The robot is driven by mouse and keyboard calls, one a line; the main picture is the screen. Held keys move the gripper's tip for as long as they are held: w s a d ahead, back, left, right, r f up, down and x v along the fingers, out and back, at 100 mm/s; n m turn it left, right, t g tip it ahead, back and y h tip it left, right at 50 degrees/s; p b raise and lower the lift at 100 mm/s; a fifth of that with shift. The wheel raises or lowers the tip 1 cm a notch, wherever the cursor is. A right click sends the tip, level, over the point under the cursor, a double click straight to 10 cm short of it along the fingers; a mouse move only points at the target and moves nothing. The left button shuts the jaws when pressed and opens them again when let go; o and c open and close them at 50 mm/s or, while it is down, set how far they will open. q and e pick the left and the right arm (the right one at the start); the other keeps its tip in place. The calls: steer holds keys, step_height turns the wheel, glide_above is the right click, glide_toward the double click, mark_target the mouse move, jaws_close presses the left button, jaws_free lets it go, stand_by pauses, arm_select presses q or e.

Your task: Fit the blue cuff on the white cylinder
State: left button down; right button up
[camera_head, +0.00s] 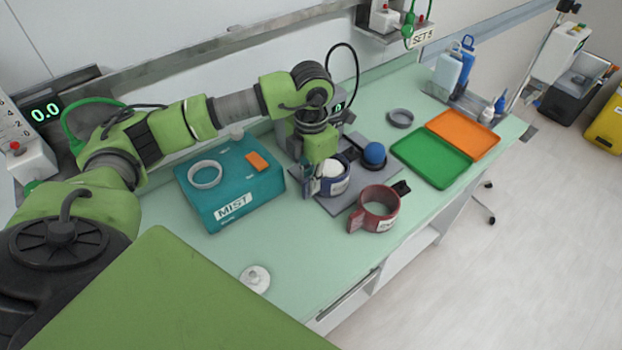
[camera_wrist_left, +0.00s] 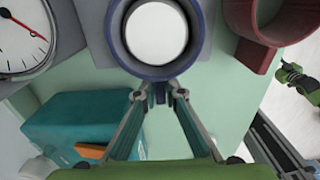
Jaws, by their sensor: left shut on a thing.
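The blue cuff (camera_head: 336,186) is a ring with a pale label, at the middle of the bench. My left gripper (camera_head: 311,184) is shut on the cuff's short handle; the wrist view shows the fingertips (camera_wrist_left: 158,96) meeting there. The white cylinder (camera_head: 332,168) shows its top inside the ring. In the left wrist view the cylinder's round white top (camera_wrist_left: 156,33) is framed by the cuff (camera_wrist_left: 184,66), roughly centred. I cannot tell how far down the cuff sits. A small green and black part of my right arm (camera_wrist_left: 298,82) seems visible; its fingers are unclear.
A red cuff (camera_head: 375,211) lies right of the blue one. A teal MIST box (camera_head: 227,205) stands left. Green (camera_head: 431,159) and orange (camera_head: 464,136) trays lie right. The bench front is mostly clear.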

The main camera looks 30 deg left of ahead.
stand_by(0.8)
arm_select(q)
steer(key=c, duration=2)
jaws_free()
steer(key=shift+c, duration=0.2)
steer(key=shift+r+p, duration=1.85)
steer(key=shift+r, duration=1.65)
steer(key=shift+f, duration=0.1)
